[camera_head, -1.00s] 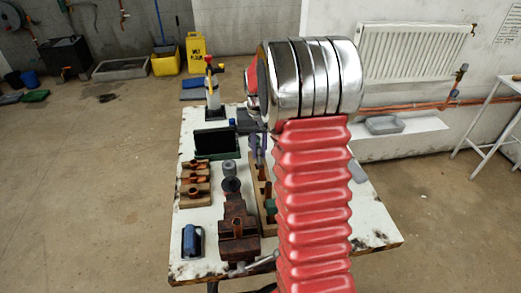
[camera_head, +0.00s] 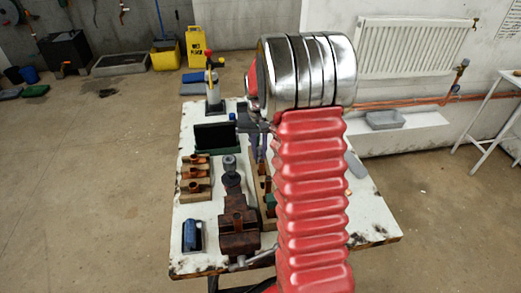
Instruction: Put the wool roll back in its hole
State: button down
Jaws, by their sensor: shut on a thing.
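My gripper (camera_head: 258,146) is partly in view, left of my red arm and over the far end of a narrow wooden holder (camera_head: 270,222). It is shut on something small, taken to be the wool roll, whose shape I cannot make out. My arm hides much of the holder and its holes, so I cannot tell which hole is empty. A small grey cylinder (camera_head: 229,163) stands on the white bench (camera_head: 193,258), just behind a dark round piece (camera_head: 232,181).
A rusty vise (camera_head: 238,222) stands at the bench front. Left are wooden blocks with copper fittings (camera_head: 194,180) and a blue object (camera_head: 192,236). Behind are a dark green-edged tray (camera_head: 216,138) and a bottle with a red-and-yellow top (camera_head: 212,88). A radiator (camera_head: 411,47) hangs on the wall.

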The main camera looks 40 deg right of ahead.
jog(key=shift+f, duration=0.1)
jog(key=shift+f, duration=0.35)
dwell(0.3)
jog(key=c, duration=1.6)
grip_release()
jog(key=shift+r, duration=0.1)
jog(key=shift+w+r, duration=0.1)
jog(key=shift+r, duration=3.35)
